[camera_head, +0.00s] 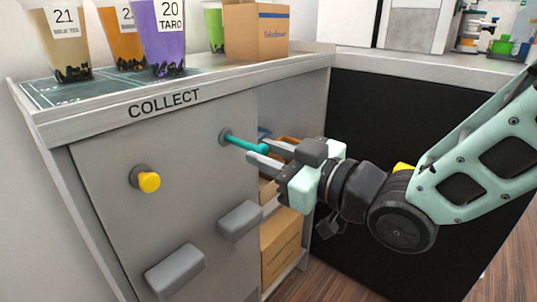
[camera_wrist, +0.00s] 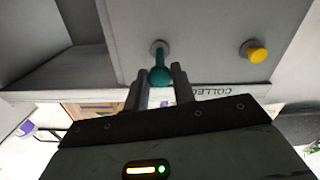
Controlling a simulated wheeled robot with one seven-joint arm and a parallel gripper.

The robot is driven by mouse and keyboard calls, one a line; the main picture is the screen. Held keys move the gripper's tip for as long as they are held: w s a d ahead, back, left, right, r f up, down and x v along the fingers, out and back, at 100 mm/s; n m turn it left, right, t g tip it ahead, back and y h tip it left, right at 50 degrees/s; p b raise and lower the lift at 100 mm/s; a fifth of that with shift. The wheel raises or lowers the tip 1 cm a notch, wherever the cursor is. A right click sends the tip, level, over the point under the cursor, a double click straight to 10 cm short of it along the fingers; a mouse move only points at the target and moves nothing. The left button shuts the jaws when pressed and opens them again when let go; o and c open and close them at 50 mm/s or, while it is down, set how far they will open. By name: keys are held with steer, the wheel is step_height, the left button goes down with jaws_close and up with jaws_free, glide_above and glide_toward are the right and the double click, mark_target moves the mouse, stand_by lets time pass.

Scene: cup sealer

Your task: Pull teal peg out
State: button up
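The teal peg (camera_head: 244,143) sticks out of a round grey socket in the grey cabinet front, below the COLLECT counter. Its rounded outer end is at my fingertips. My gripper (camera_head: 266,154) is open, with one finger on each side of the peg's end. In the wrist view, the teal peg (camera_wrist: 160,72) shows between and just beyond the two fingertips of my gripper (camera_wrist: 159,80). Gaps show beside the peg there, and I see no firm contact. The peg's inner part is hidden in the panel.
A yellow knob (camera_head: 149,182) sits left of the peg. Two grey handles (camera_head: 240,220) (camera_head: 175,271) stick out below. Open shelves with cardboard boxes (camera_head: 281,245) lie to the right, behind my gripper. Cups, including a purple one (camera_head: 166,40), stand on the counter above.

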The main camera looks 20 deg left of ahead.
steer(key=shift+o, duration=0.4)
steer(key=shift+d, duration=0.1)
steer(key=shift+d, duration=0.1)
steer(key=shift+s+d, duration=0.15)
steer(key=shift+d, duration=0.1)
steer(key=b+v, duration=1.3)
steer(key=v, duration=0.3)
steer(key=shift+s+d, duration=0.2)
steer(key=shift+d, duration=0.15)
